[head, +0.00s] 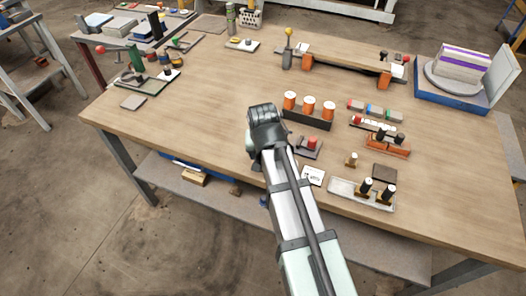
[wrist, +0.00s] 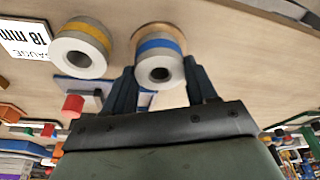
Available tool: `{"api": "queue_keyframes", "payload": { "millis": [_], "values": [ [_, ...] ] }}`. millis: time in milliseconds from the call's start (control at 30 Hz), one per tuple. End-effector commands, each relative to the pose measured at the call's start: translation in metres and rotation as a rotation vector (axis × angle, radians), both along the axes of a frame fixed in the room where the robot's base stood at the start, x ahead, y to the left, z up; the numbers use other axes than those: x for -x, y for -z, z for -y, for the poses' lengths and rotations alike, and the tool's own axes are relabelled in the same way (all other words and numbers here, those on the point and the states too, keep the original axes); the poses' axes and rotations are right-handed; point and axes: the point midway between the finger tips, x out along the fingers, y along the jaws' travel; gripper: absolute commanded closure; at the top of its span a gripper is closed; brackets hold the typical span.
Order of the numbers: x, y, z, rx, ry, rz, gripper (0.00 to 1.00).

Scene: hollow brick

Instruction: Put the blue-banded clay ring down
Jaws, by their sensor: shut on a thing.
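The blue-banded clay ring (wrist: 158,62), pale grey with a dark hole, sits between the two dark fingers of my gripper (wrist: 162,82) in the wrist view. My gripper is shut on it. A tan round surface (wrist: 150,29) shows just behind the ring; I cannot tell whether they touch. In the head view my gripper (head: 265,122) is over the table's near middle, and its fingertips and the ring cannot be made out.
A red-topped block (head: 311,144) stands right of my gripper. Orange rollers (head: 309,104) stand behind it. The wooden table (head: 210,110) is clear to the left.

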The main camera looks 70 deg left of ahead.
Motion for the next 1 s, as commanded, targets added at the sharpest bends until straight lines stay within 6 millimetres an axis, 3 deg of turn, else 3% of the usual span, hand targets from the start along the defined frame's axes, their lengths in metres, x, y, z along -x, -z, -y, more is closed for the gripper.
{"api": "queue_keyframes", "payload": {
  "millis": [333, 367, 600, 1000],
  "values": [
    [0.0, 0.0029, -0.0001, 0.0, 0.0, 0.0, 0.77],
    [-0.0001, 0.0025, -0.0002, 0.0, 0.0, 0.0, 0.4],
    [-0.0001, 0.0022, -0.0002, 0.0, 0.0, 0.0, 0.18],
    [0.0004, -0.006, 0.0008, -0.002, 0.0, 0.0, 0.18]
  ]
}}
